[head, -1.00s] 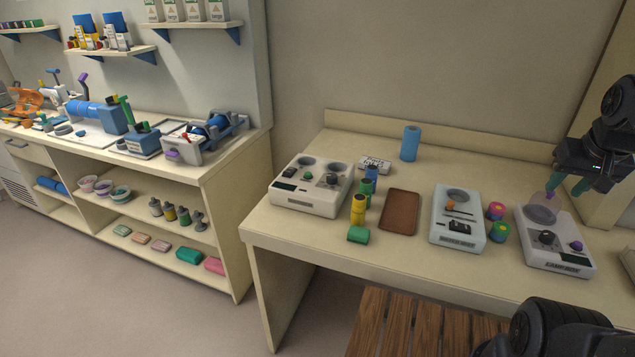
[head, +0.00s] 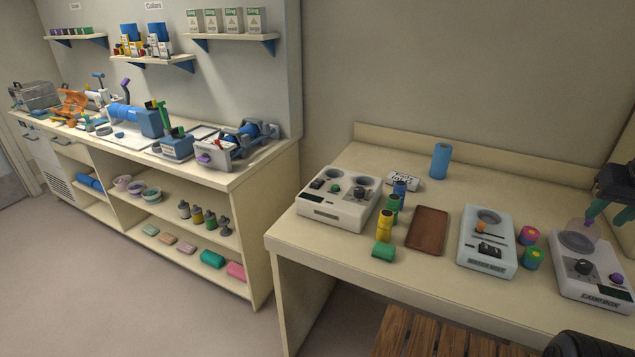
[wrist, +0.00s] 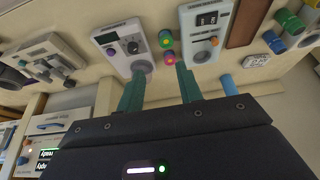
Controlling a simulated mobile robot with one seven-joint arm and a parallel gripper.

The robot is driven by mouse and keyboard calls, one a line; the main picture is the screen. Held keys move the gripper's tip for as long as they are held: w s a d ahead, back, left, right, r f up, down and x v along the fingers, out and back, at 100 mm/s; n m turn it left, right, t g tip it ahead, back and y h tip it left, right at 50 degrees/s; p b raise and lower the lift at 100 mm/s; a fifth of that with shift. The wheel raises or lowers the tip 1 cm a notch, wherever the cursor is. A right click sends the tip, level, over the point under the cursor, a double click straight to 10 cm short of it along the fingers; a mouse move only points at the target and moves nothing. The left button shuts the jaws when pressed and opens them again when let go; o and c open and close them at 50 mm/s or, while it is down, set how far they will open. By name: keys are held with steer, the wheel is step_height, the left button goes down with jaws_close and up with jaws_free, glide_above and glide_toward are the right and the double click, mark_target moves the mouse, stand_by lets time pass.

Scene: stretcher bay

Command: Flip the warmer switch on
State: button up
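A pale blue unit (head: 487,241) lies on the right-hand desk, with a black rocker switch (head: 489,251), an orange-tipped lever and a round recess. Its front label is too blurred to read surely as the warmer's. In the wrist view this unit (wrist: 190,22) is at the top right, its black switch (wrist: 207,18) toward the far end; on or off cannot be told. My gripper (head: 609,212) is at the head view's right edge, near the round end of the white box to its right. In the wrist view its teal fingers (wrist: 160,78) are apart and empty.
The white box (head: 595,275) has a black dial and purple knob. Two coloured cylinders (head: 530,246) stand between it and the pale blue unit. A brown tray (head: 427,232), another white device (head: 338,200), several small rolls and a blue cylinder (head: 440,160) share the desk. A slatted wooden seat (head: 425,335) stands in front.

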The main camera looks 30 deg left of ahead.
steer(key=shift+w+a+r, duration=0.15)
steer(key=shift+w+r, duration=0.05)
steer(key=shift+w, duration=0.05)
steer(key=c, duration=0.7)
steer(key=w+a+r+n+g, duration=0.1)
steer(key=w+a+r+n, duration=0.2)
steer(key=w+a+r, duration=0.2)
steer(key=w+a, duration=0.1)
steer(key=w, duration=0.2)
steer(key=w+a+n+g, duration=0.1)
steer(key=w+a+n, duration=0.3)
steer(key=a, duration=0.7)
steer(key=w+a+n+g, duration=0.1)
steer(key=w+a+n, duration=0.1)
steer(key=w+a, duration=0.75)
steer(key=w+a+n+g, duration=0.1)
steer(key=w+a+n, duration=0.2)
steer(key=a, duration=1.1)
steer(key=s+a+f+n, duration=0.1)
steer(key=a+f, duration=0.3)
steer(key=a, duration=0.6)
steer(key=s+a+f+n+g, duration=0.1)
steer(key=s+a+f+n, duration=0.1)
steer(key=a, duration=0.7)
steer(key=s+a+f+n+g, duration=0.1)
steer(key=a+f, duration=0.4)
steer(key=a, duration=0.5)
steer(key=shift+s+a+f+n, duration=0.35)
steer(key=shift+s+n, duration=0.4)
steer(key=shift+n, duration=0.25)
